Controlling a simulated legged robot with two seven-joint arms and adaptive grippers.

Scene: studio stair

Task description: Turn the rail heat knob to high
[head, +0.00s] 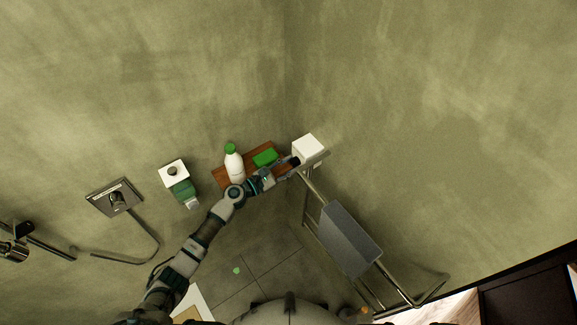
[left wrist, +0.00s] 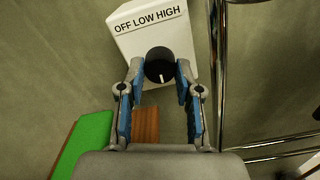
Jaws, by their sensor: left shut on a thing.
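The rail heat control is a white box (head: 309,146) on the wall by the rail's top end. In the left wrist view the white box (left wrist: 155,30) carries the words OFF LOW HIGH along its far edge. Its round black knob (left wrist: 158,62) has a short white mark on the side nearer my gripper. My left gripper (head: 291,164) reaches the box from the left. In the left wrist view its fingers (left wrist: 159,72) are closed on the knob from both sides. The fingertips hide the knob's side edges. My right gripper is not in view.
A wooden shelf (head: 222,177) beside the box holds a white bottle (head: 234,166) with a green cap and a green block (head: 266,157). The metal rail (head: 313,187) with a grey towel (head: 350,240) stands to the right. A wall dispenser (head: 183,188) is at left.

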